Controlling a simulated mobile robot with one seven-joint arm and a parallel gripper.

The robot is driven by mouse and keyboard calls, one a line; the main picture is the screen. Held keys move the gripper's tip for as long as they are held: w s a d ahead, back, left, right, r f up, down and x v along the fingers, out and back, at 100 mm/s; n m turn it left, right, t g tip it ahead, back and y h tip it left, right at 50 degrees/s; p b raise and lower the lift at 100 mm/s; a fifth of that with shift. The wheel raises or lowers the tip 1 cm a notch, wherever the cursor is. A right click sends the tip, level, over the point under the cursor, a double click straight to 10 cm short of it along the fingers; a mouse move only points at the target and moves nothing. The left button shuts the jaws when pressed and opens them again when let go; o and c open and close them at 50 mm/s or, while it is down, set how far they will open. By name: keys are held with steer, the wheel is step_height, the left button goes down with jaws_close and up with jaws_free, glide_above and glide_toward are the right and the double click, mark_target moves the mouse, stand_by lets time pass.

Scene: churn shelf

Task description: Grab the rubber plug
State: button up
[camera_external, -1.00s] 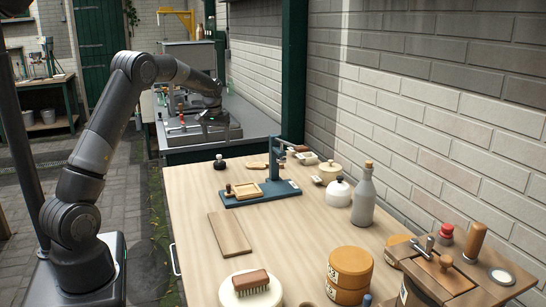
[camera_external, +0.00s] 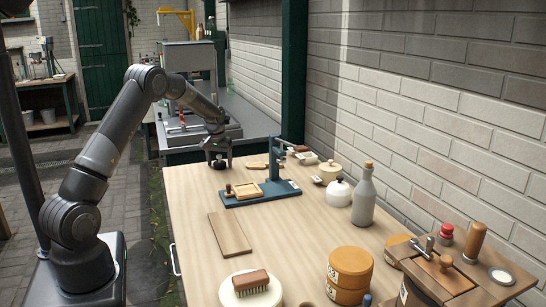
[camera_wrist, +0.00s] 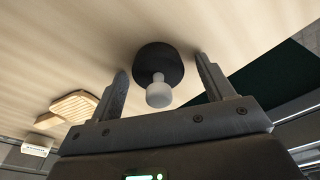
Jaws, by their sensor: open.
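The rubber plug is a squat black disc with a pale knob on top. It stands on the wooden table, and in the wrist view the plug (camera_wrist: 160,66) sits between the two fingers of my gripper (camera_wrist: 160,75). The fingers are apart and a gap shows on each side of the plug. In the external view my gripper (camera_external: 218,158) is low over the far left part of the table, and the plug is mostly hidden behind or under it.
A blue stand (camera_external: 262,196) with a small wooden tray lies close by on the right. A wooden board (camera_external: 229,234) lies nearer the front. A white pot (camera_external: 338,193) and a grey bottle (camera_external: 363,198) stand by the wall. The table's far edge is close behind my gripper.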

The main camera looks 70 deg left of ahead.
steer(key=c, duration=1)
steer(key=shift+c, duration=0.2)
